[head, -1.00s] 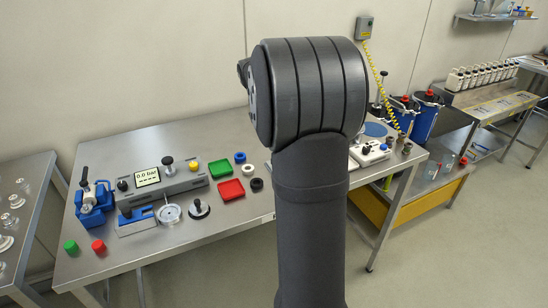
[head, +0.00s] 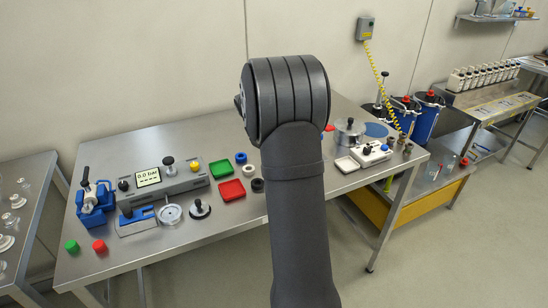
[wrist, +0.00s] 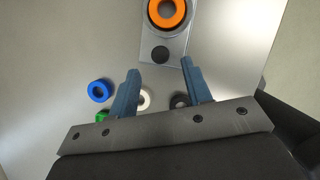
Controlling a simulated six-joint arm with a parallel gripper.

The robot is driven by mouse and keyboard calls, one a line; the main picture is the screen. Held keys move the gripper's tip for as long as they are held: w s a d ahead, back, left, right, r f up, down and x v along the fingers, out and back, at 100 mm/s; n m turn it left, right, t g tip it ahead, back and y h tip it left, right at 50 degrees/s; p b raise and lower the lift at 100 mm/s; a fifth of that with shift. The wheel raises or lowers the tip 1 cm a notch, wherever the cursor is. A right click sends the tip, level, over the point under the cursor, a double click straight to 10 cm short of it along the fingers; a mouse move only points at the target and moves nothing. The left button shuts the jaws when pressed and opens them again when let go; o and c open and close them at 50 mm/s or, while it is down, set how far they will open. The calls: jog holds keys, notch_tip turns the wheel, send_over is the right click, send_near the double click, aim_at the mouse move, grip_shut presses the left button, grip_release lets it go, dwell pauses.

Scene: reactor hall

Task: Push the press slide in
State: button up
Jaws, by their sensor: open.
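My gripper (wrist: 160,67) shows in the wrist view, open, with two blue fingers apart and nothing between their tips. It is hidden behind my arm in the head view. Just beyond the fingertips, a grey plate (wrist: 176,47) carries an orange ring (wrist: 166,10) and a black disc (wrist: 160,54); I cannot tell whether this is part of the press. In the head view, a blue device with a black-handled lever (head: 95,203) stands at the bench's left end. A blue fixture (head: 137,226) stands in front of the gauge console. I cannot tell which part is the press slide.
The steel bench (head: 190,245) holds a gauge console (head: 182,184), a green tray (head: 209,170), a red tray (head: 231,190) and a blue ring (head: 240,157). A white ring (wrist: 145,100) and a black ring (wrist: 180,100) lie near my fingers. A metal pot (head: 349,131) stands at the right.

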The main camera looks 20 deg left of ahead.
jog(key=shift+x, duration=2.35)
